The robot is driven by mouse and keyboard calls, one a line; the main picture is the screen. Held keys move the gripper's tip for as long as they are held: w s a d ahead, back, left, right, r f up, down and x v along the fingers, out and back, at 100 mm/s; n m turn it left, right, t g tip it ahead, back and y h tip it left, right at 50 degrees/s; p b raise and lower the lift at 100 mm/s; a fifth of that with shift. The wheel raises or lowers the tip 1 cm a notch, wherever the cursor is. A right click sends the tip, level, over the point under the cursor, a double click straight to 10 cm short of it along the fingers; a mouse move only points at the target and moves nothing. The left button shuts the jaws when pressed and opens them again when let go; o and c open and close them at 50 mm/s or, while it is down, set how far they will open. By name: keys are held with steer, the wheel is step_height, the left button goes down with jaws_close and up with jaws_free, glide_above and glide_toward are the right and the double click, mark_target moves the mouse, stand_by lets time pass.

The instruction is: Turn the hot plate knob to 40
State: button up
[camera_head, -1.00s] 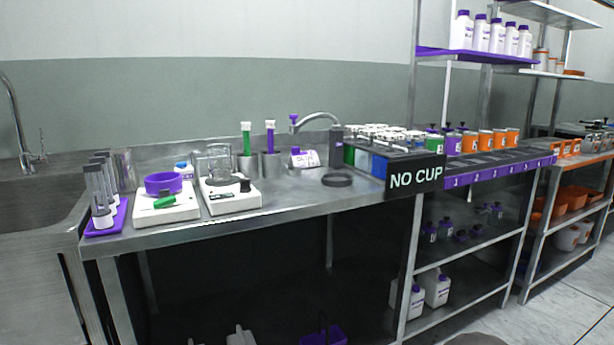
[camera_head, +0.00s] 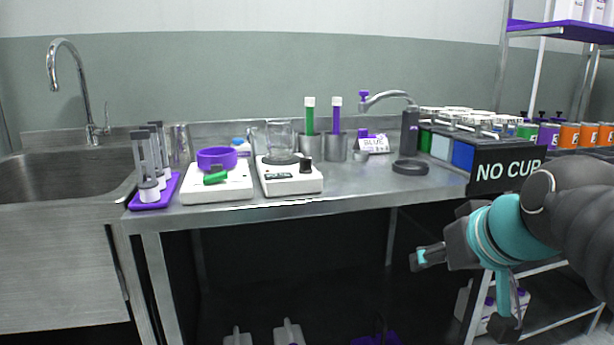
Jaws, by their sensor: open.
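A white hot plate (camera_head: 283,187) stands on the steel bench, left of the picture's middle. A black knob (camera_head: 306,165) sits at its front right, beside a small dark panel. The knob's setting is too small to read. A glass beaker (camera_head: 280,138) stands on the plate. My gripper (camera_head: 464,294) is at the lower right, in front of the bench and below its top. Its fingers are spread apart and empty, well away from the knob.
Left of the hot plate is a white device (camera_head: 218,190) with a purple bowl (camera_head: 217,158) and a green object. A purple tray (camera_head: 152,196) holds tubes. A black ring (camera_head: 410,167) and a NO CUP sign (camera_head: 507,171) are to the right. Bare bench lies between hot plate and ring.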

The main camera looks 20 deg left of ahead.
mark_target(308, 159)
steer(key=w+a+r+n+t+y+b, duration=0.1)
steer(key=w+a+r+n+y+b, duration=0.2)
steer(key=a+r, duration=0.45)
steer(key=w+a+r+n+y+b, duration=0.1)
steer(key=w+a+r+n+y, duration=0.15)
steer(key=w+a+r, duration=0.5)
steer(key=shift+m, duration=0.25)
steer(key=x, duration=0.4)
steer(key=s+a+x, duration=0.1)
steer(key=x, duration=0.4)
steer(key=s+f+x, duration=0.1)
steer(key=x, duration=0.4)
steer(key=shift+a+f, duration=0.15)
steer(key=shift+a, duration=0.1)
jaws_close()
